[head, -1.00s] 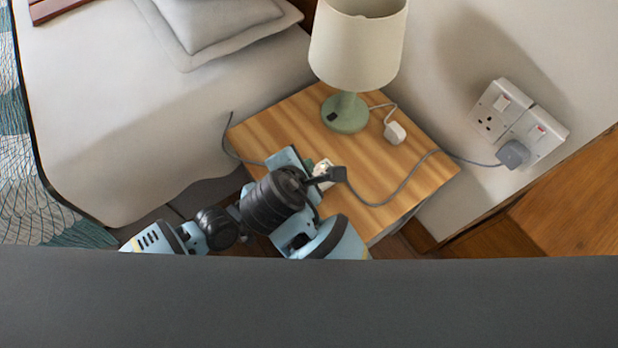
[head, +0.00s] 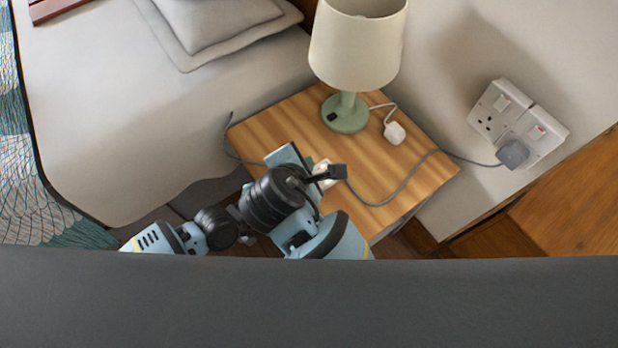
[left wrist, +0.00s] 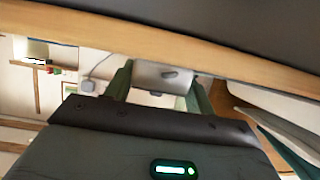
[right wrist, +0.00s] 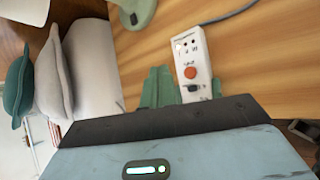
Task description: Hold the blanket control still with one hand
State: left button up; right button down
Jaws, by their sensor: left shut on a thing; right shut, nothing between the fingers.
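The blanket control (right wrist: 190,62) is white with an orange button and small lights; it lies on the wooden bedside table in the right wrist view. In the head view its pale body (head: 320,168) is mostly hidden by my arms, beside a dark block (head: 338,172) at the grey cable. In the left wrist view my left gripper (left wrist: 160,85) has its green fingers on either side of a pale grey-white body, which appears to be the control. My right gripper (right wrist: 158,88) is shut and empty, with its green fingertips just beside the control.
The grey cable (head: 405,180) runs to a plug in the wall sockets (head: 518,125). The bed (head: 120,110) stands at left. The table's right part is mostly clear.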

notch_tip(320, 180, up, 4)
jog(key=shift+f, duration=0.25)
jog(key=shift+f, duration=0.1)
jog(key=shift+f, duration=4.3)
jog(key=shift+f, duration=0.45)
